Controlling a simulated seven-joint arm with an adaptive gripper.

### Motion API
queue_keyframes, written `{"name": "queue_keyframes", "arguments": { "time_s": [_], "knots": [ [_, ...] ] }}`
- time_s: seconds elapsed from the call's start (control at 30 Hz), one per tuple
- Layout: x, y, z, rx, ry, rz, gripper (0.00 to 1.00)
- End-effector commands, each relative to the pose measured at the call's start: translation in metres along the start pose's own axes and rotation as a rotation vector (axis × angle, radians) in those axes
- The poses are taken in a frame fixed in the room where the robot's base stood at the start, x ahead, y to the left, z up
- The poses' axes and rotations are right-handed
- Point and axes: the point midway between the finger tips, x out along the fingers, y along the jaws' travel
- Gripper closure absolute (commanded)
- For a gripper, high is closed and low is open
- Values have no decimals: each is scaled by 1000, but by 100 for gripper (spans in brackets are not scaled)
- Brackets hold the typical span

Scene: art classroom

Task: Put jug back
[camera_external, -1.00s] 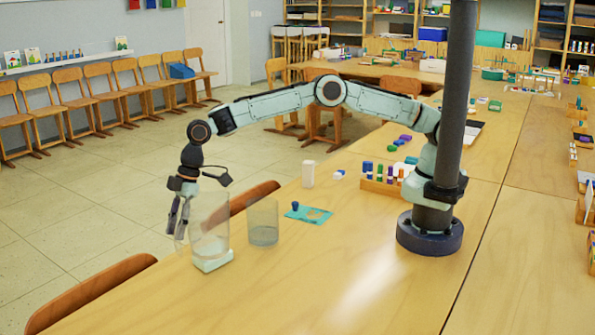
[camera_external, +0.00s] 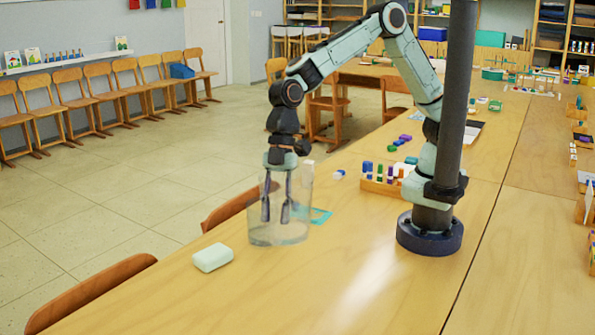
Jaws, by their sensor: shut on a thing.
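A clear, see-through jug (camera_external: 303,215) is upright over the front part of the table, right of a pale green block. My gripper (camera_external: 275,210) points straight down and is shut on the jug; both dark fingers show through its clear wall. I cannot tell exactly which part of the jug lies between them, or whether its base touches the table. A smaller clear beaker seen earlier at this spot cannot be made out apart from the jug.
The pale green block (camera_external: 212,257) lies left of the jug. A teal card (camera_external: 320,216) is partly hidden behind the jug. A wooden rack (camera_external: 385,187) with coloured pegs stands further right. Chairs (camera_external: 228,207) line the table's left edge. The front of the table is clear.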

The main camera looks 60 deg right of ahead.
Motion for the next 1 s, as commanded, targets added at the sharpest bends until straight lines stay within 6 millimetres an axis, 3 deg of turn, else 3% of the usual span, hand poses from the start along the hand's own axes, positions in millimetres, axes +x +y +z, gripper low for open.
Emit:
{"name": "queue_keyframes", "arguments": {
  "time_s": [0.17, 0.57, 0.77, 1.0],
  "knots": [
    [2, -14, -2, -35, -3, -12, 100],
    [65, 42, -48, -34, -4, -13, 100],
    [111, 61, -54, -33, -5, -14, 100],
    [127, 70, -57, -34, -4, -12, 100]
  ]
}}
